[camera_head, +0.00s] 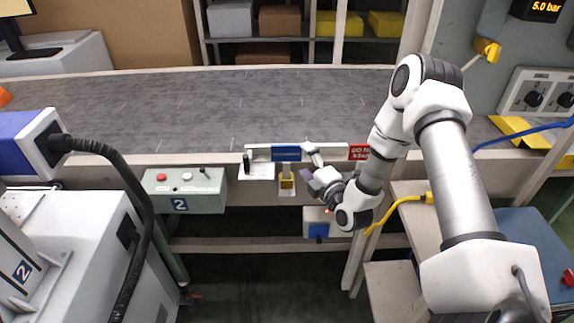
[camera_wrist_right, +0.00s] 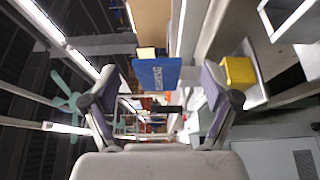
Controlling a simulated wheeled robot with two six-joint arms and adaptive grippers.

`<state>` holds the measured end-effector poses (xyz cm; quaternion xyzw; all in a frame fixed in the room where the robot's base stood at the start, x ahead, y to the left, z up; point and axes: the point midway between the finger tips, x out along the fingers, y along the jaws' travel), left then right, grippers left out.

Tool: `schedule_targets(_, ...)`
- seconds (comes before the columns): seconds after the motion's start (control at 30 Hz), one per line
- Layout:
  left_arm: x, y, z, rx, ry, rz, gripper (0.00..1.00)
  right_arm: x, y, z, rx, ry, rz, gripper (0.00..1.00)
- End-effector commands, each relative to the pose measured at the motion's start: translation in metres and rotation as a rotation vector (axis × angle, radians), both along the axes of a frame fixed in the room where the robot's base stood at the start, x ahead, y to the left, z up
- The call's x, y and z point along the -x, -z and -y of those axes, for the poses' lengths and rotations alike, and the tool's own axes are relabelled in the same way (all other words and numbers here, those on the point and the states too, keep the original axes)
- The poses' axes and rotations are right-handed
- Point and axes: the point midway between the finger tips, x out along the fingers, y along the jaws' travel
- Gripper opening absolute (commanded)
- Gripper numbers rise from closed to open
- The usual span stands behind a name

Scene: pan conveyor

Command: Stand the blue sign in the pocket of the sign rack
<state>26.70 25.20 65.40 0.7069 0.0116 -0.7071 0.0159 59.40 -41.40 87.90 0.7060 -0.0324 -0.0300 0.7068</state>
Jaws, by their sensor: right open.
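The blue sign (camera_head: 286,153) is a small panel with white lettering, against the white rail on the conveyor's front side. It also shows in the right wrist view (camera_wrist_right: 157,75), between and beyond my fingers. My right gripper (camera_head: 309,163) is just right of the sign, pointing left, open and empty; its two spread fingers show in the wrist view (camera_wrist_right: 158,92). I cannot tell exactly how far the fingers are from the sign. A yellow block (camera_head: 287,182) sits on a pale bracket below the sign. I cannot clearly make out the rack's pocket. My left gripper is out of view.
A red sign (camera_head: 358,152) is on the same rail, partly behind my right arm. A control box (camera_head: 184,189) marked 2 hangs left of the bracket. The grey conveyor (camera_head: 230,105) is bare. A machine with a black hose (camera_head: 130,205) stands at left.

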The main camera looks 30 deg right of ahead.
Motion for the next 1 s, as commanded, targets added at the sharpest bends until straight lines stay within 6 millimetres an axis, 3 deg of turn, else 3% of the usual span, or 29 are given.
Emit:
schedule_targets(0.2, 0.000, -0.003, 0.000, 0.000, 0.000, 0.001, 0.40, -0.036, -0.004, 0.000, 0.001, -0.002, 0.001, 0.86)
schedule_targets(0.43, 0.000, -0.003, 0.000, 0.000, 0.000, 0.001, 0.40, -0.038, -0.004, 0.000, -0.002, -0.001, -0.002, 0.86)
schedule_targets(0.6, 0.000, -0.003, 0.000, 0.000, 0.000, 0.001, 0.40, -0.038, -0.003, 0.001, -0.002, -0.001, -0.002, 0.26)
schedule_targets(0.63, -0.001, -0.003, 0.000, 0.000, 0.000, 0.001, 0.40, -0.038, -0.003, 0.001, -0.002, -0.001, -0.003, 0.18)
schedule_targets(1.0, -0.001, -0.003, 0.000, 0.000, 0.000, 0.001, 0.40, -0.038, -0.006, 0.001, -0.003, 0.000, -0.002, 0.18)
